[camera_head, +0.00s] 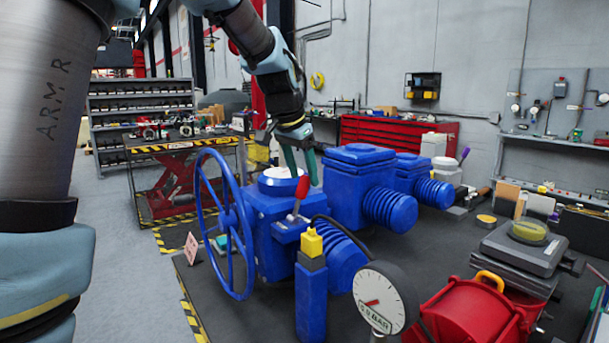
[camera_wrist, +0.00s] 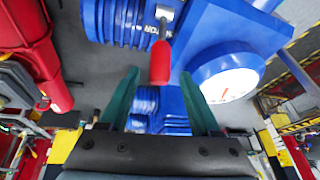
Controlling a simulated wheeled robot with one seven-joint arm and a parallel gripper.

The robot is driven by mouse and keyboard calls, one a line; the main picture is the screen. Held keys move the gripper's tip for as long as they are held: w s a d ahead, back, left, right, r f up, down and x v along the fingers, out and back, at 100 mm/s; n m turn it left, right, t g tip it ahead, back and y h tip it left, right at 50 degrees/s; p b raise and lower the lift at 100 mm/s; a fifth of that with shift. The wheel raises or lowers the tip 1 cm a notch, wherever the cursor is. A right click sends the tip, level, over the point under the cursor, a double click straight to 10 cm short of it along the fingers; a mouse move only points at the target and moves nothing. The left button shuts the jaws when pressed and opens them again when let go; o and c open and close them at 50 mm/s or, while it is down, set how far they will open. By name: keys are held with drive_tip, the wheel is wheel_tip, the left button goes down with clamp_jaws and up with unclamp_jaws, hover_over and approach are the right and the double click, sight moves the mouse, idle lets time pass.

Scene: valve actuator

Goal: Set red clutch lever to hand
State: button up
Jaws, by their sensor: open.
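The red clutch lever (camera_head: 302,188) stands up from a small bracket on the blue valve actuator (camera_head: 267,229), with a metal shaft below its red grip. My gripper (camera_head: 303,166) is above the actuator, close to the lever's top in the head view. In the wrist view the lever's red grip (camera_wrist: 160,62) lies just ahead of the gap between the two green fingers of my gripper (camera_wrist: 163,78). The fingers are apart with nothing clearly between them. I cannot tell whether a finger touches the lever. The actuator's white-topped dial (camera_wrist: 228,82) is right of the fingers.
A blue handwheel (camera_head: 226,224) is on the actuator's left side. A yellow-topped blue post (camera_head: 312,243) and a pressure gauge (camera_head: 380,300) stand in front. A red reel (camera_head: 472,318) and a scale (camera_head: 524,246) occupy the right of the bench.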

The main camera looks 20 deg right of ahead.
drive_tip(key=shift+x, duration=1.25)
drive_tip(key=shift+c, duration=0.4)
clamp_jaws()
